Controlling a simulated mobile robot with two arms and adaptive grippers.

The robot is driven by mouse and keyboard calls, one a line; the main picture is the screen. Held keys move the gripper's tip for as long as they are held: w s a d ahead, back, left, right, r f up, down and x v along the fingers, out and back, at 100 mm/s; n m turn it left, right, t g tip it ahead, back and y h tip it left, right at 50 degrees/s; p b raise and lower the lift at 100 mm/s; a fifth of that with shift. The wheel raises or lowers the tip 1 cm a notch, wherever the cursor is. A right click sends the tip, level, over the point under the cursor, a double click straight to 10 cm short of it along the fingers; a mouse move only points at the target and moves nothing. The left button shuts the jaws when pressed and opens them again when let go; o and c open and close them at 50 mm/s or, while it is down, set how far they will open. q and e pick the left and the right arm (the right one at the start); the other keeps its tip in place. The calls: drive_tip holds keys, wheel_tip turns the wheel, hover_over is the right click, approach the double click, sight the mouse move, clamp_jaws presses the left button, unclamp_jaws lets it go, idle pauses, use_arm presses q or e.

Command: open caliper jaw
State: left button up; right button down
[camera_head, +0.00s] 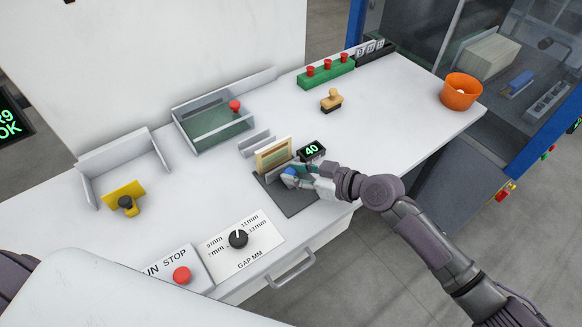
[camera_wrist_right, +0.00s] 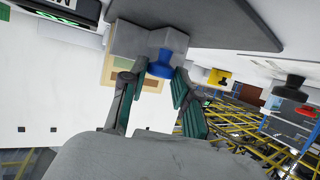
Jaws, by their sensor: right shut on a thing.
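The caliper stands on a dark grey base plate (camera_head: 302,204) near the front edge of the white table. A tan-framed stack (camera_head: 273,155) stands upright at its far side, and its small display (camera_head: 311,150) reads 40. The caliper's blue knob (camera_head: 290,172) is partly covered by my right gripper (camera_head: 293,179). In the right wrist view, the blue knob (camera_wrist_right: 160,63) sits on a grey block (camera_wrist_right: 167,40) between the fingertips of my right gripper (camera_wrist_right: 157,82), which is shut on it. My left gripper is out of view.
A gap dial (camera_head: 238,239) and red stop button (camera_head: 181,275) are at the front left. A yellow piece with a dark knob (camera_head: 124,195), a clear-walled tray (camera_head: 212,125), a stamp (camera_head: 331,100), a green button box (camera_head: 326,73) and an orange bowl (camera_head: 461,92) surround the caliper.

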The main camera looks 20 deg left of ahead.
drive_tip(key=shift+d+f, duration=0.1)
drive_tip(key=c, duration=1.2)
unclamp_jaws()
drive_tip(key=shift+s, duration=0.1)
drive_tip(key=o, duration=0.3)
drive_tip(key=shift+d, duration=0.15)
drive_tip(key=v, duration=1.2)
